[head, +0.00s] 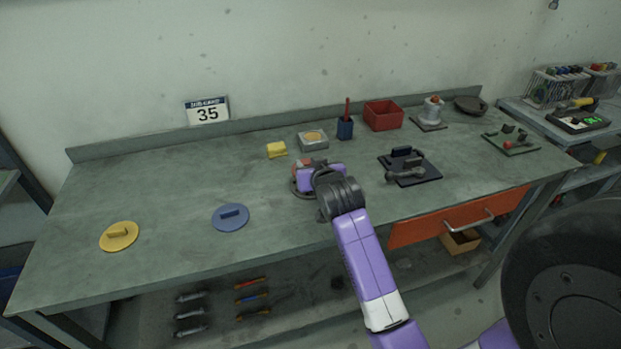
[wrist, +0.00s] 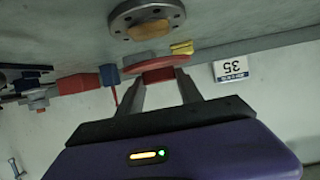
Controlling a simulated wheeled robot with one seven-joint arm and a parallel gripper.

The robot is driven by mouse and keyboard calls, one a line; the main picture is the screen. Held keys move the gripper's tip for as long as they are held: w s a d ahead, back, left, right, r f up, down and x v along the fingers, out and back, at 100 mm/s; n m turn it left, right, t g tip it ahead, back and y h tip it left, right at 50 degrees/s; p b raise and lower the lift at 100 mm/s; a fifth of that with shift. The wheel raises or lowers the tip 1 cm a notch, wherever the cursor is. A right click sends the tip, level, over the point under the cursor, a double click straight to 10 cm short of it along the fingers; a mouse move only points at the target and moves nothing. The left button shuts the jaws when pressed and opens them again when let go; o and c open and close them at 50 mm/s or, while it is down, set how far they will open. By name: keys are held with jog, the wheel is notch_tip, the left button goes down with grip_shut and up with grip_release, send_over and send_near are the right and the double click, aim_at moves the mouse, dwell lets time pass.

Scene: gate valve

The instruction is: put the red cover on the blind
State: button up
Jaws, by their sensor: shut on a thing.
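The red cover (wrist: 150,66) is a round disc with a red handle. My gripper (wrist: 158,80) is shut on that handle, and the disc is seen nearly edge-on in the wrist view. In the head view a bit of red (head: 300,163) shows behind my gripper (head: 318,178). A round grey bolted flange (wrist: 124,25), seemingly the blind, shows in the wrist view just past the cover. In the head view its dark rim (head: 297,187) shows beside and under my gripper, which hides most of it. I cannot tell the gap between cover and flange.
A blue cover (head: 231,217) and a yellow cover (head: 119,236) lie to the left. A yellow block (head: 277,150), a grey box (head: 313,141), a blue cup (head: 345,128) and a red bin (head: 383,116) stand behind. A black plate with a valve (head: 409,168) lies to the right.

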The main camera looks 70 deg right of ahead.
jog(key=shift+f, duration=2.3)
jog(key=shift+f, duration=0.25)
jog(key=o, duration=1.4)
jog(key=shift+r, duration=0.1)
